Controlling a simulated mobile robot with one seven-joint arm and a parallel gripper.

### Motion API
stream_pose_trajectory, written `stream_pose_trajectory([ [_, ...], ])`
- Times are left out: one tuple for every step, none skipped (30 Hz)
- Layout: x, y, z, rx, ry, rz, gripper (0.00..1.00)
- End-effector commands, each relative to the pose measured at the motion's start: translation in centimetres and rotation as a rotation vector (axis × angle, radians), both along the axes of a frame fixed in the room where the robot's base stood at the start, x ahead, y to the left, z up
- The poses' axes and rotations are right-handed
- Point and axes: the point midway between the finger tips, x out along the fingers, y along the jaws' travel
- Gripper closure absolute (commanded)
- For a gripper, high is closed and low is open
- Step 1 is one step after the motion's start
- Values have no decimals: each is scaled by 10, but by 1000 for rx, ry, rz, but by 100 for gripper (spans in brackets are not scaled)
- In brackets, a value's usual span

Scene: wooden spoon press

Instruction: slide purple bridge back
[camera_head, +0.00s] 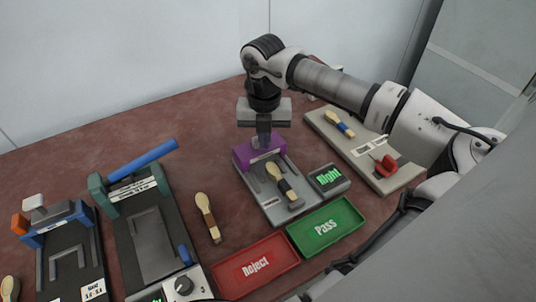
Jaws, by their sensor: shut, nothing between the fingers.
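The purple bridge (243,156) stands across the far end of a grey press base (289,211). The gripper body and fingers hide part of the bridge.
A display reading "Right" (328,178) adjoins the base. A red Reject tray (287,262) and green Pass tray (348,218) lie in front. A loose spoon (207,217) and a green-framed press (97,185) are left. A board with a red handle (387,186) is right.

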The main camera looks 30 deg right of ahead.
Motion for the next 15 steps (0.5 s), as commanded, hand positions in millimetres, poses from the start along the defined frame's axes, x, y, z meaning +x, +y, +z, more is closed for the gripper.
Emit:
stream_pose_trajectory([
  [-2, -1, -1, -1, 1, -1, 100],
  [-4, -1, -2, -1, 1, -2, 100],
  [-5, 0, -2, -1, 1, -1, 100],
  [-7, 0, -2, -1, 1, -1, 100],
  [-8, 0, -1, -1, 1, -1, 100],
  [-8, 0, -1, 1, 1, 0, 100],
  [-9, 1, -1, 1, 1, 0, 100],
  [-9, 1, 0, 1, 1, 0, 100],
  [-9, 1, 2, 1, 1, 0, 100],
  [-9, 1, 3, 1, 1, 0, 100],
  [-9, 1, 5, 0, 0, 0, 100],
  [-9, 1, 7, 0, 0, 0, 100],
  [-9, 0, 10, 0, 0, 0, 100],
  [-8, 0, 12, -1, 1, 0, 100],
  [-8, 0, 16, -1, 0, 0, 100],
])
